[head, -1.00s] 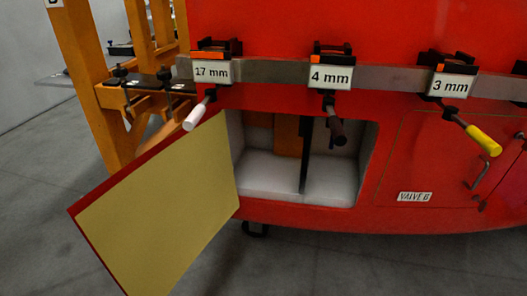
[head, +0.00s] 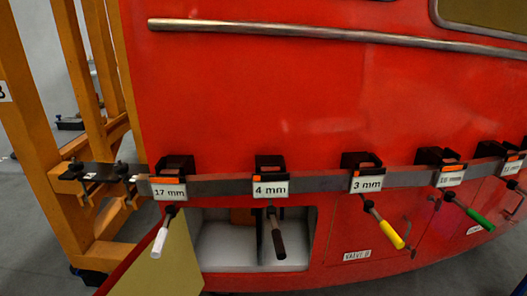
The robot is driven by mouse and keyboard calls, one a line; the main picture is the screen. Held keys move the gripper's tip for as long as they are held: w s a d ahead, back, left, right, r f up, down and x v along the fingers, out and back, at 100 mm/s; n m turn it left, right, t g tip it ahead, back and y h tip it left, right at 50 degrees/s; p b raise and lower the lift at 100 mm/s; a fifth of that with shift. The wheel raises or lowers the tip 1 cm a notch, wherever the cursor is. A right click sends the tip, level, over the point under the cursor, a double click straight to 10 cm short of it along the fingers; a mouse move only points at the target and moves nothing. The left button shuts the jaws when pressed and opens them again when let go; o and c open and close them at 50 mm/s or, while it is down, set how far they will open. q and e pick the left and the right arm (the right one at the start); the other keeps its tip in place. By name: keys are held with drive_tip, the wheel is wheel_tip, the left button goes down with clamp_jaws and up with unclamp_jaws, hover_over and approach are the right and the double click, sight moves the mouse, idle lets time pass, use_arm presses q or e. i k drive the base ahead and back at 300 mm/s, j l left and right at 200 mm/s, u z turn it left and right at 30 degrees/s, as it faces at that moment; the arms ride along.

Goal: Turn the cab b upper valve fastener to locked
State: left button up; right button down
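The red train nosecone (head: 300,110) fills most of the head view. A closed red panel (head: 370,232) carries a small label (head: 357,255) that seems to read "VALVE B" or similar; its last letter is too small to tell. No fastener can be made out clearly on that panel. To its left, an open compartment (head: 225,245) has a white floor, and its door (head: 165,265), yellowish inside, hangs open to the left. Neither of my grippers is in view.
A metal rail holds tools in labelled holders: 17 mm with white handle (head: 160,241), 4 mm dark (head: 277,243), 3 mm yellow (head: 391,234), and a green-handled one (head: 480,220) further right. Orange frame posts (head: 40,150) stand at left. A metal handrail (head: 330,32) crosses above.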

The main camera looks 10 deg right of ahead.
sight(439, 203)
drive_tip(key=z, duration=1.3)
drive_tip(key=i+l, duration=0.5)
drive_tip(key=l, duration=0.25)
drive_tip(key=i+l+u, duration=0.1)
drive_tip(key=i+l, duration=0.15)
drive_tip(key=l, duration=0.1)
